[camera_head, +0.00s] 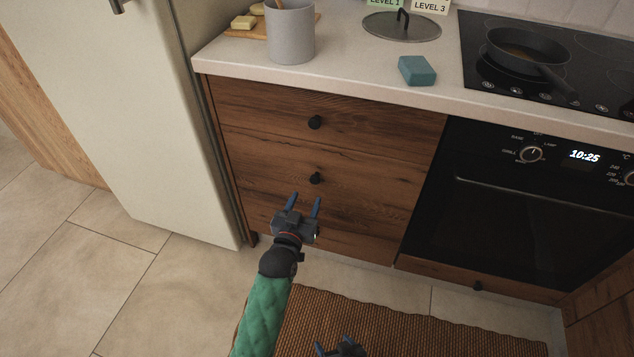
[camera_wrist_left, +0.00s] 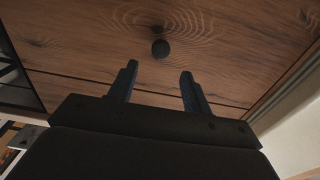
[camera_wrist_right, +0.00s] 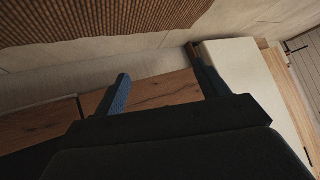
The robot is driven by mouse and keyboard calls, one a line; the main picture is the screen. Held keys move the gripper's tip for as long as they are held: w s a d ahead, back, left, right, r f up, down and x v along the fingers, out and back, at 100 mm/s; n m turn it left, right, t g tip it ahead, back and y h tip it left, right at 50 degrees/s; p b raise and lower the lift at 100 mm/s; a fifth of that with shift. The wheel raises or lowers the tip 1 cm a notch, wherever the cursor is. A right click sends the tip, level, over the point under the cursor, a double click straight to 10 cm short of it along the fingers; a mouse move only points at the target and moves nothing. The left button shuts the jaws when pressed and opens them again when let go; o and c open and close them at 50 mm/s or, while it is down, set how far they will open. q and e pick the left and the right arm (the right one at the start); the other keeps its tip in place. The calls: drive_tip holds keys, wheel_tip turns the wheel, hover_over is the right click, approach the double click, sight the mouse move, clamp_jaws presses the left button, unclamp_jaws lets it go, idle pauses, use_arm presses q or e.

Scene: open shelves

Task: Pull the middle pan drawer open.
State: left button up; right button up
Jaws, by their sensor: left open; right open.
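The wooden drawer unit left of the oven has stacked fronts with dark round knobs. The middle drawer front (camera_head: 365,186) looks flush and closed, with its knob (camera_head: 315,178) at the centre. My left gripper (camera_head: 304,200) is open and empty, its blue fingers pointing toward the unit just below that knob in the head view. In the left wrist view a dark knob (camera_wrist_left: 160,48) lies just beyond and between the open fingertips (camera_wrist_left: 159,68), apart from both. My right gripper (camera_head: 333,346) is open and empty low at the bottom edge; its fingers (camera_wrist_right: 160,80) also show in the right wrist view.
The top drawer knob (camera_head: 315,122) is above. A white fridge (camera_head: 125,110) stands left and a black oven (camera_head: 510,205) right. A woven rug (camera_head: 400,328) covers the floor in front.

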sight(314, 181)
use_arm(q)
drive_tip(key=shift+x, duration=3.85)
use_arm(e)
drive_tip(key=w+r+t, duration=0.2)
drive_tip(key=w+r, duration=0.2)
drive_tip(key=r, duration=0.1)
drive_tip(key=shift+a, duration=0.3)
use_arm(q)
drive_tip(key=shift+f, duration=0.15)
use_arm(e)
drive_tip(key=shift+w, duration=0.1)
use_arm(q)
clamp_jaws()
use_arm(e)
drive_tip(key=shift+r, duration=0.1)
